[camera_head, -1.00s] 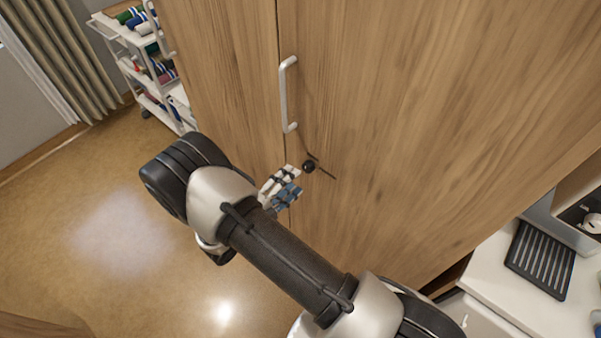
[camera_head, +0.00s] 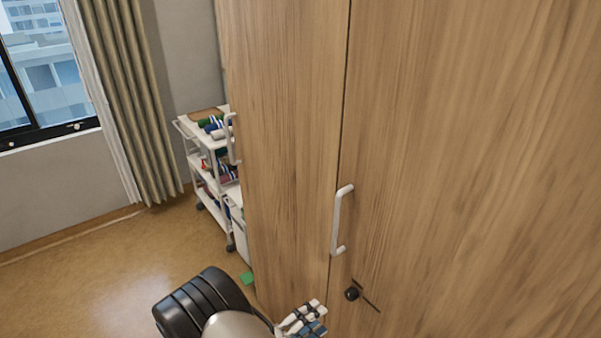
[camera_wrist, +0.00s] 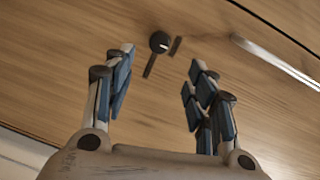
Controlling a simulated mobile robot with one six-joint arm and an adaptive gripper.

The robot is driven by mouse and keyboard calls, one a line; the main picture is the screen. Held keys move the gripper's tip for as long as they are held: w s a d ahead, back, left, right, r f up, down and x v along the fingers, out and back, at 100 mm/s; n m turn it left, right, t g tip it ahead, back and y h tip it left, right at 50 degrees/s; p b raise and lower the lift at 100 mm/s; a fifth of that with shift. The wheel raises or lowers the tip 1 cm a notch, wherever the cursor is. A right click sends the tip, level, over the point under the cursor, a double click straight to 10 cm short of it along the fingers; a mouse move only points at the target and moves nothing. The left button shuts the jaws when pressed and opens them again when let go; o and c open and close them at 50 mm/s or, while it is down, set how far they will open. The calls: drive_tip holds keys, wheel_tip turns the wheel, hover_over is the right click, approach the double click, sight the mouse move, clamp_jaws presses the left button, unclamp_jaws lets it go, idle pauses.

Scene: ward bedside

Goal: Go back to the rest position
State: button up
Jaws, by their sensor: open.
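My gripper (camera_head: 312,318) is at the bottom of the head view, in front of the wooden wardrobe door (camera_head: 450,150). In the wrist view my gripper (camera_wrist: 160,85) is open and empty, its two blue-and-white fingers spread apart. A round black knob (camera_head: 352,294) sits on the door below a white handle (camera_head: 341,220). In the wrist view the knob (camera_wrist: 159,42) shows beyond the gap between the fingers, apart from them. Most of my arm is below the head view's lower edge.
A white trolley (camera_head: 195,160) with rolled coloured items stands left of the wardrobe. A curtain (camera_head: 130,90) and a window (camera_head: 40,75) are at the far left. The floor (camera_head: 110,270) at the lower left is clear.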

drive_tip(key=s+d+r+m+g+y+b, duration=0.1)
drive_tip(key=s+d+r+m+g, duration=0.3)
drive_tip(key=m, duration=0.3)
drive_tip(key=s+d+r+m+g+y+b, duration=0.1)
drive_tip(key=d+r+m+g, duration=0.25)
drive_tip(key=r+m, duration=0.3)
drive_tip(key=s+d+r+m+g+y, duration=0.25)
drive_tip(key=d+r+m, duration=0.2)
drive_tip(key=m, duration=0.35)
drive_tip(key=s+a+r+m+t+y+b, duration=0.1)
drive_tip(key=s+r+m+y, duration=0.3)
drive_tip(key=m, duration=0.7)
drive_tip(key=s+a+r+m+t+y+b, duration=0.1)
drive_tip(key=s+r+m+t+y+b, duration=0.1)
drive_tip(key=s+m, duration=0.7)
wheel_tip(320, 180, up, 2)
drive_tip(key=m+t+y, duration=0.1)
drive_tip(key=m+y, duration=0.2)
drive_tip(key=shift+s+a+t, duration=0.25)
drive_tip(key=shift+t, duration=0.15)
drive_tip(key=shift+m, duration=0.25)
drive_tip(key=shift+c, duration=0.6)
